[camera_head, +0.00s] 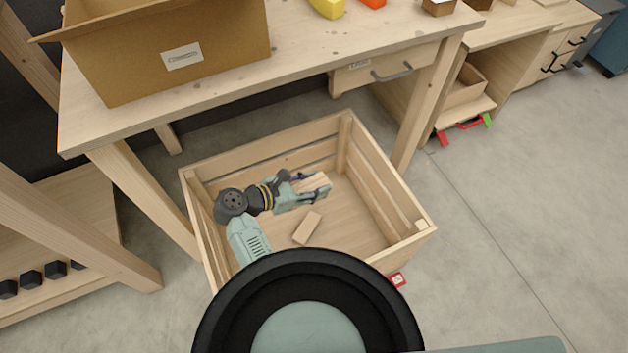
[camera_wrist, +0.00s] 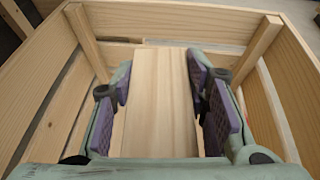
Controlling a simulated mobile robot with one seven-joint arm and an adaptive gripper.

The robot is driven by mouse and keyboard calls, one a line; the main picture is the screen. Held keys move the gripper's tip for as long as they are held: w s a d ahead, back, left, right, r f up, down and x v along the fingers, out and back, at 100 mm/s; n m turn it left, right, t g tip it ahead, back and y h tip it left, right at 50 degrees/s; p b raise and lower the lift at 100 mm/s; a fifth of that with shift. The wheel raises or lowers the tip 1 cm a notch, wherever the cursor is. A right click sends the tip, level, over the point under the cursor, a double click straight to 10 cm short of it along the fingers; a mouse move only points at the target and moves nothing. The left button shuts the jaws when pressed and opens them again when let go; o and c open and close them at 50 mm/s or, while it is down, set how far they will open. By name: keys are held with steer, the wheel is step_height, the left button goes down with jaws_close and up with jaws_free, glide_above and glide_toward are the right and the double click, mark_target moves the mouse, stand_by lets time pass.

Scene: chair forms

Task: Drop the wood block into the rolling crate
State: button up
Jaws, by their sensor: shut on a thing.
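The rolling crate (camera_head: 425,226), an open box of pale wooden slats, stands on the floor in front of the workbench. My gripper (camera_head: 320,187) is over the inside of the crate, within its walls in the head view. It is shut on a pale wood block (camera_head: 312,182). In the wrist view the wood block (camera_wrist: 159,95) lies lengthwise between the two purple finger pads, with the crate walls around it. A second small wood block (camera_head: 307,228) lies inside the crate below my gripper. How high the held block is above the crate floor I cannot tell.
A workbench (camera_head: 300,58) with a cardboard box (camera_head: 170,60) stands behind the crate. A yellow thing (camera_head: 328,8) and an orange thing (camera_head: 373,3) lie on it. A bench leg (camera_head: 420,125) is near the crate's back right corner.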

steer(key=shift+f+b, duration=0.3)
steer(key=shift+f, duration=0.6)
steer(key=o, duration=1.3)
steer(key=v, duration=1.2)
